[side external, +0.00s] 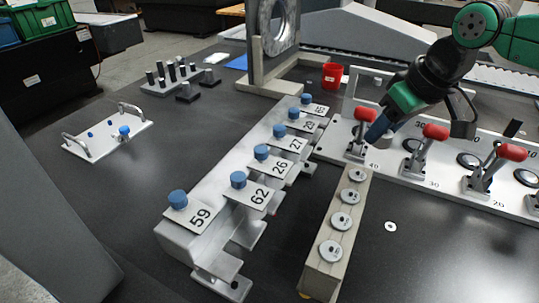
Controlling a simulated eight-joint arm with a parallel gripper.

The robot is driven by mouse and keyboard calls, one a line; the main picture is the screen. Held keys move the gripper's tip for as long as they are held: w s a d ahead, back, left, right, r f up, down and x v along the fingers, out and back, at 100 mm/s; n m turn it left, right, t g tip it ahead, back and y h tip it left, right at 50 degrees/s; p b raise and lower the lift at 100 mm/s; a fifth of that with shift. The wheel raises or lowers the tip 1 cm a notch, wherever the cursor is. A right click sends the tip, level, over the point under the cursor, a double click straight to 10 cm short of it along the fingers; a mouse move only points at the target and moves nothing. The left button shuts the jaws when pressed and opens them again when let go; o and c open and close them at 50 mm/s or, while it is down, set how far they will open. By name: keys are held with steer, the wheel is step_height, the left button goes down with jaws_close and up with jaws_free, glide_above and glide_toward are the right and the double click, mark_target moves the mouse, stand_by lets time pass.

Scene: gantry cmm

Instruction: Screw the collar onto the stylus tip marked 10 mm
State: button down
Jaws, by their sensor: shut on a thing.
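My gripper (379,127) reaches down from the upper right, with a dark blue part at its lower end. It is just right of a red-handled clamp (364,115) at the left end of the white numbered plate (440,181). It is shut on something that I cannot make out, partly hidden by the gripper. A pale block (321,272) carries several round metal discs (331,250), which may be collars. No 10 mm mark is readable, and I cannot tell which part is the stylus tip.
A grey rack (180,240) holds several blue knobs (178,198) with number cards. More red-handled clamps (435,132) stand along the plate. A red cup (332,76), a large ring on a stand (279,28) and a white handled tray (100,145) stand farther back. A small washer (390,226) lies on the open dark table.

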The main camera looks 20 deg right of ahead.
mark_target(343, 213)
steer(key=s+a+n, duration=0.1)
steer(key=s+a, duration=0.1)
steer(key=s+a+n, duration=0.1)
steer(key=s+a, duration=0.1)
steer(key=a, duration=0.1)
steer(key=s+a+f+n+y, duration=0.1)
steer(key=s+a, duration=0.1)
steer(key=a, duration=0.1)
steer(key=shift+a+f+n, duration=0.1)
steer(key=shift+a+n, duration=0.05)
steer(key=shift+n, duration=0.15)
steer(key=shift+f, duration=2.65)
steer(key=shift+f, duration=0.35)
steer(key=m, duration=0.2)
steer(key=shift+m+h, duration=0.8)
steer(key=shift+m, duration=0.8)
steer(key=shift+m+h, duration=0.4)
steer(key=shift+m, duration=0.5)
steer(key=m+h, duration=0.1)
steer(key=m, duration=0.2)
